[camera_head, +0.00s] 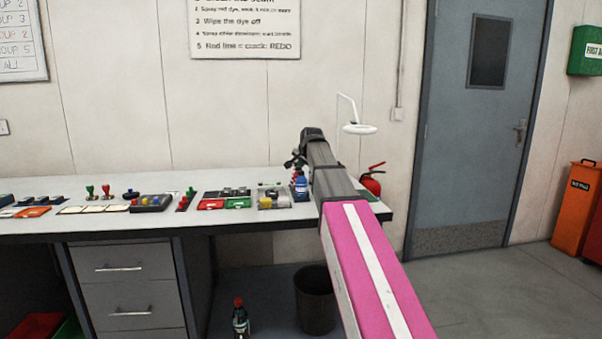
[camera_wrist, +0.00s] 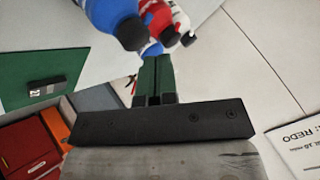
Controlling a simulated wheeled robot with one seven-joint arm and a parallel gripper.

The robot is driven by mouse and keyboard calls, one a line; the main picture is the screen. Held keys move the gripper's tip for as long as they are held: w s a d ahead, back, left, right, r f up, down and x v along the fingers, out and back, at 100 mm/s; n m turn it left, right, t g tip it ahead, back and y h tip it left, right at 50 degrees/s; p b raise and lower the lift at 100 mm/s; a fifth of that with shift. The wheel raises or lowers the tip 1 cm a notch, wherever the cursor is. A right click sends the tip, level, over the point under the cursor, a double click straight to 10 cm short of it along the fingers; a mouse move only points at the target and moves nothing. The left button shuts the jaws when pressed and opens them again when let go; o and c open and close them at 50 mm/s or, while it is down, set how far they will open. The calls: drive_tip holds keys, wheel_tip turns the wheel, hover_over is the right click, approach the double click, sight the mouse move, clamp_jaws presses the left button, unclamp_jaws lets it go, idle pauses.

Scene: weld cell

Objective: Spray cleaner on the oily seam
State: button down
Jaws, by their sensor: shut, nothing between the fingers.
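My gripper (camera_head: 294,161) is over the right end of the bench, and its fingers also show in the wrist view (camera_wrist: 152,82). They are shut and empty. Just beyond the fingertips in the wrist view are a blue container with a dark cap (camera_wrist: 110,14), a red one (camera_wrist: 156,16) and a white one with a red part (camera_wrist: 180,22). A blue container (camera_head: 301,188) stands below my gripper in the head view. Which holds cleaner is not readable. A small grey metal piece (camera_wrist: 47,86) lies on a green surface (camera_wrist: 25,72). I cannot make out an oily seam.
The bench (camera_head: 110,226) carries trays, cards and stamps to the left. A red extinguisher (camera_head: 373,180) is beyond its right end. A red-capped bottle (camera_head: 240,320) and a dark bin (camera_head: 316,300) stand on the floor. Floor before the door (camera_head: 465,150) is clear.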

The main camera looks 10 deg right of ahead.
drive_tip(key=shift+f, duration=0.4)
drive_tip(key=shift+f, duration=0.25)
idle(0.5)
drive_tip(key=shift+r, duration=0.75)
drive_tip(key=shift+r, duration=0.15)
wheel_tip(320, 180, up, 6)
drive_tip(key=shift+f, duration=0.15)
idle(0.5)
drive_tip(key=shift+s, duration=0.15)
idle(0.4)
